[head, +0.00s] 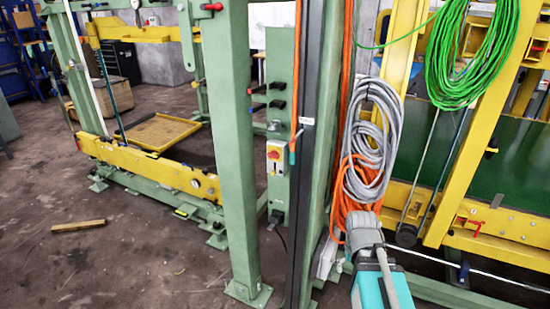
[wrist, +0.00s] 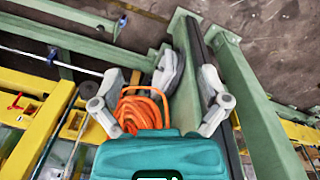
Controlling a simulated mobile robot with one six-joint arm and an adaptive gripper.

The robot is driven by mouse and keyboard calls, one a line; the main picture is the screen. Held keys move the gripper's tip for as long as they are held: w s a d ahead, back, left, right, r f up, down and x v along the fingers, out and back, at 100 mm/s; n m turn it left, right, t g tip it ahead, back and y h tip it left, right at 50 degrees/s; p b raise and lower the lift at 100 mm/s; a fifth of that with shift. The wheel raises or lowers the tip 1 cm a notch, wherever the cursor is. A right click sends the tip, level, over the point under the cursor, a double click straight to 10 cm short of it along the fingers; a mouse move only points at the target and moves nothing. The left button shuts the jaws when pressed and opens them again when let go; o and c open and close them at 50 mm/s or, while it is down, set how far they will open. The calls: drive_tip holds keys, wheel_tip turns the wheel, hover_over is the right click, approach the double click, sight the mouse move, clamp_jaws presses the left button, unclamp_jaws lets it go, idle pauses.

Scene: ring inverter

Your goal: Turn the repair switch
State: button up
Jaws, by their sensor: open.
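In the head view, a switch with a red knob on a yellow face (head: 275,156) sits on a narrow green panel (head: 280,110) between green posts. I take it to be the repair switch, though its label is too small to read. In the wrist view, my gripper (wrist: 160,82) has its grey fingers spread wide with nothing between them. Orange cable (wrist: 142,108) shows beyond the fingers. The switch is not visible in the wrist view. In the head view, my teal and grey arm is at the lower right, right of the switch and apart from it.
A thick green post (head: 238,130) and a black upright strip (head: 308,150) flank the switch panel. Grey cable (head: 372,125) and orange cable (head: 357,180) hang to its right. Green cable (head: 465,60) hangs at the upper right. Open floor lies left, with a wooden block (head: 78,226).

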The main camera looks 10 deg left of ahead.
drive_tip(key=w+a+r+n+t+h+b, duration=0.1)
drive_tip(key=w+a+n+t+h+b, duration=0.15)
drive_tip(key=w+a+n, duration=0.4)
drive_tip(key=w+a+r+n+t+h+b, duration=0.1)
drive_tip(key=w+a+r+n+t+h, duration=0.2)
drive_tip(key=w+n, duration=0.65)
drive_tip(key=w+a+r+n+t, duration=0.1)
drive_tip(key=w+a+n+t, duration=0.1)
drive_tip(key=a, duration=0.1)
drive_tip(key=w+a+r+n+t+h+b, duration=0.1)
drive_tip(key=w+a+n+t, duration=0.1)
drive_tip(key=w+a, duration=0.1)
drive_tip(key=w+a+r+n+t+h, duration=0.1)
drive_tip(key=w+a+n+t, duration=0.1)
drive_tip(key=a, duration=0.3)
drive_tip(key=shift+w+r+b, duration=0.15)
drive_tip(key=shift+w+b, duration=0.15)
drive_tip(key=shift+w, duration=0.2)
drive_tip(key=n+t+y+b, duration=0.2)
drive_tip(key=n+t, duration=0.3)
drive_tip(key=n, duration=0.4)
approach(272, 157)
drive_tip(key=v, duration=0.3)
drive_tip(key=shift+s+f, duration=0.1)
drive_tip(key=shift+f, duration=0.15)
drive_tip(key=shift+d, duration=0.1)
drive_tip(key=x, duration=1.3)
drive_tip(key=shift+w+r, duration=0.15)
drive_tip(key=shift+w, duration=0.3)
